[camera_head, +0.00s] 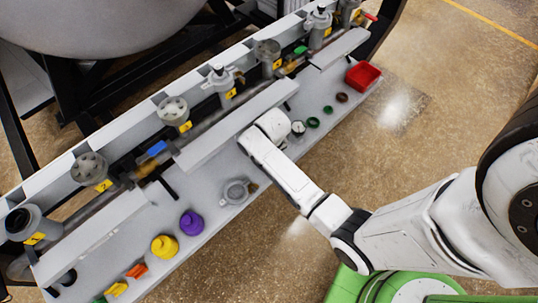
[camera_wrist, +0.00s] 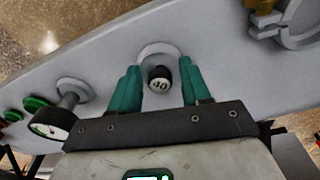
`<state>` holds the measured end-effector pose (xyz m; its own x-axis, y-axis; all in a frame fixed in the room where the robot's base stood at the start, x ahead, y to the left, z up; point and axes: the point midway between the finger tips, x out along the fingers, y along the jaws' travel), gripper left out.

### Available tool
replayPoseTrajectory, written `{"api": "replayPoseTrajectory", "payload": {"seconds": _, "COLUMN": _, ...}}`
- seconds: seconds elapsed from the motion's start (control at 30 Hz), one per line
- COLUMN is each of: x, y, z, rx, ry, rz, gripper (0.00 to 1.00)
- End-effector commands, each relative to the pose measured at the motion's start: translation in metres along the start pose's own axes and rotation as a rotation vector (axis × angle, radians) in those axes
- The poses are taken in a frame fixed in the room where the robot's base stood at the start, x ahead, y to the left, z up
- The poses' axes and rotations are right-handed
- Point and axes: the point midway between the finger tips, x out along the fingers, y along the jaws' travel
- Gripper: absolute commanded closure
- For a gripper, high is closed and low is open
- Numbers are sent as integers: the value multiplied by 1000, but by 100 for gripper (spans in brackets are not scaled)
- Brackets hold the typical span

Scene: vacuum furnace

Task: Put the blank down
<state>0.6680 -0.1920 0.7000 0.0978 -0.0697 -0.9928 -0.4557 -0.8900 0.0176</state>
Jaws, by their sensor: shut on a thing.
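The blank is a pale grey disc with a black knob marked 40 (camera_wrist: 160,76). It sits between the two teal fingers of my gripper (camera_wrist: 159,66) in the wrist view, and the gripper is shut on it. The blank is over the grey shelf (camera_wrist: 225,100); I cannot tell whether it touches the surface. In the head view my wrist is above the middle of the shelf (camera_head: 215,168), and it hides the fingers and the blank.
A gauge (camera_wrist: 50,125) stands close to the left finger. A grey clamp (camera_head: 235,191), purple (camera_head: 191,223) and yellow (camera_head: 164,247) pieces are on the shelf. Numbered ports (camera_head: 174,112) line the back.

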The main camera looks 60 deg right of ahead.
Motion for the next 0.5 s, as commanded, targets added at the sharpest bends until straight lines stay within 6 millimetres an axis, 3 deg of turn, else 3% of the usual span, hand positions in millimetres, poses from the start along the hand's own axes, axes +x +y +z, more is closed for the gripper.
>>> {"api": "replayPoseTrajectory", "payload": {"seconds": 0.27, "x": 3, "y": 0, "z": 0, "rx": 0, "ry": 0, "rz": 0, "gripper": 100}}
{"api": "replayPoseTrajectory", "payload": {"seconds": 0.3, "x": 2, "y": 0, "z": 0, "rx": 0, "ry": 0, "rz": 0, "gripper": 49}}
{"api": "replayPoseTrajectory", "payload": {"seconds": 0.5, "x": 2, "y": 0, "z": 0, "rx": 0, "ry": 0, "rz": 0, "gripper": 30}}
